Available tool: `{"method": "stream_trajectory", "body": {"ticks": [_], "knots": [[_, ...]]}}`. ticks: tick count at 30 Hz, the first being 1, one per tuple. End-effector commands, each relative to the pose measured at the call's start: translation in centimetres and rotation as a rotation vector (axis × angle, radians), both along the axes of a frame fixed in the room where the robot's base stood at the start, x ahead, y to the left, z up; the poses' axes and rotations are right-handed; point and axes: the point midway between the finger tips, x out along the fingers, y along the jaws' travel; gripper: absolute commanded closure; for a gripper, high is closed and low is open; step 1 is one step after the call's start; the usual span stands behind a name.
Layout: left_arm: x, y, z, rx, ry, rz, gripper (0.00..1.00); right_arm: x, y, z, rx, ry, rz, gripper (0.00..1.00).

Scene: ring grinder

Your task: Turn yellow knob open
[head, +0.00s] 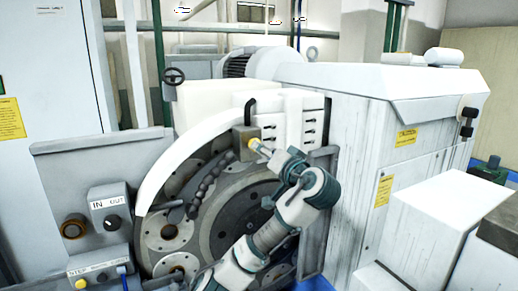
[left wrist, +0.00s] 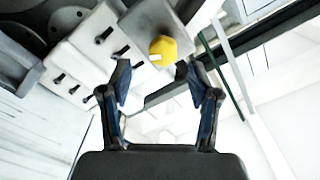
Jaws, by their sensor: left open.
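The yellow knob (head: 254,144) sits on a small grey box (head: 243,152) at the upper edge of the round grinder face. In the left wrist view the knob (left wrist: 163,49) is a rounded yellow piece with a pale mark, on a grey block. My left gripper (head: 267,151) is close in front of the knob in the head view. In the left wrist view its two fingers (left wrist: 155,76) are apart and empty, with the knob just beyond and between the tips. I cannot tell whether a finger touches it. My right gripper is not in view.
White blocks with black handles (head: 308,125) stand right of the knob. A black jointed hose (head: 208,188) curves over the grinder face (head: 232,222). A white cabinet (head: 345,140) stands to the right. An IN/OUT switch box (head: 110,208) is at left.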

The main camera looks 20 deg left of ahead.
Motion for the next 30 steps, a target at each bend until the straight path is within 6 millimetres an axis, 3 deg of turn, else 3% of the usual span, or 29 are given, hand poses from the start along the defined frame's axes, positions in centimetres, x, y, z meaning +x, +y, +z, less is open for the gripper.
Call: {"method": "stream_trajectory", "body": {"ticks": [3, 9, 25, 28, 30], "knots": [[-1.6, -2.2, -0.1, 0.000, 0.000, -0.004, 0.38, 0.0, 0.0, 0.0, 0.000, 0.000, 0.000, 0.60], [-3.3, -4.3, -0.1, -0.001, 0.001, -0.002, 0.38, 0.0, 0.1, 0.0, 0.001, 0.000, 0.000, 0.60], [-3.7, -4.7, -0.3, -0.001, 0.003, -0.002, 0.38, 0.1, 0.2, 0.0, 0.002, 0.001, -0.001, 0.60], [-2.9, -4.9, -2.0, -0.006, 0.029, -0.022, 0.38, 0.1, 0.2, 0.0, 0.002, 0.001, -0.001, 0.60], [-1.7, -5.2, -5.0, -0.020, 0.071, -0.056, 0.38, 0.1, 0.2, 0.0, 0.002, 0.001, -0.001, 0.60]]}}
